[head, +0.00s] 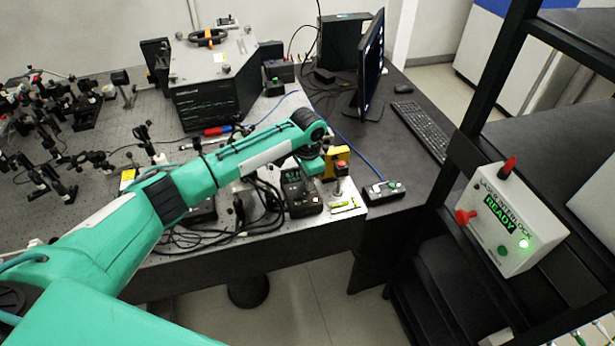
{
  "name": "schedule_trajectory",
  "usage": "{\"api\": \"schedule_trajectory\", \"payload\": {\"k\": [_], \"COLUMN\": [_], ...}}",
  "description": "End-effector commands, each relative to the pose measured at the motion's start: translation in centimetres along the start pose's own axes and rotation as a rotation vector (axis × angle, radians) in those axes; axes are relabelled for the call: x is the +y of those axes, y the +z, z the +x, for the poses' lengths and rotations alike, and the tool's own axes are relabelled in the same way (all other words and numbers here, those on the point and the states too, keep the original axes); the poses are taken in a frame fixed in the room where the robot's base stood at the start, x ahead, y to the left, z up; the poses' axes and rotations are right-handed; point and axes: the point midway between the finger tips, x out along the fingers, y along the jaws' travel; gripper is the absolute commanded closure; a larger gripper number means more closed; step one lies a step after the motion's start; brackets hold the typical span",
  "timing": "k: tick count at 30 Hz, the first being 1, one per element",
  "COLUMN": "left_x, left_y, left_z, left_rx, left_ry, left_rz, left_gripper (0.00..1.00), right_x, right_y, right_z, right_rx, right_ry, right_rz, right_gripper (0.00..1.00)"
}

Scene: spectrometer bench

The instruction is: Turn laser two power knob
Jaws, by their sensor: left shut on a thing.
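My left arm reaches in from the lower left across the bench. Its gripper (309,166) points down at the black controller box (301,201) near the bench's front right corner. The gripper is shut on the knob at the top right of this box; the wrist and fingers hide most of the knob. Another dark box (201,210) sits to the left, partly behind my arm. My right gripper is not in view.
A yellow block (339,157) with a red button stands just right of the gripper. Black cables (262,205) loop left of the controller. A monitor (371,62) and keyboard (422,132) are behind right. The interlock box (512,222) reads READY on the right rack.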

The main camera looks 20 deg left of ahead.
Motion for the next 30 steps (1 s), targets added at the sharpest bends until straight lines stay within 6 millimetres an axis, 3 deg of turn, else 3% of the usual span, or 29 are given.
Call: {"api": "schedule_trajectory", "payload": {"k": [15,30], "left_x": [-0.06,-0.07], "left_y": [-0.09,-0.13], "left_z": [-0.21,-0.20], "left_rx": [0.002,0.004], "left_ry": [-0.002,-0.002], "left_rz": [0.280,0.314], "left_gripper": [1.00,1.00], "right_x": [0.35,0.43], "right_y": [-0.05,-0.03], "right_z": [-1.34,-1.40], "right_rx": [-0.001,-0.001], "right_ry": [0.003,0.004], "right_rz": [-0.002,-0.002], "right_gripper": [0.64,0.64]}}
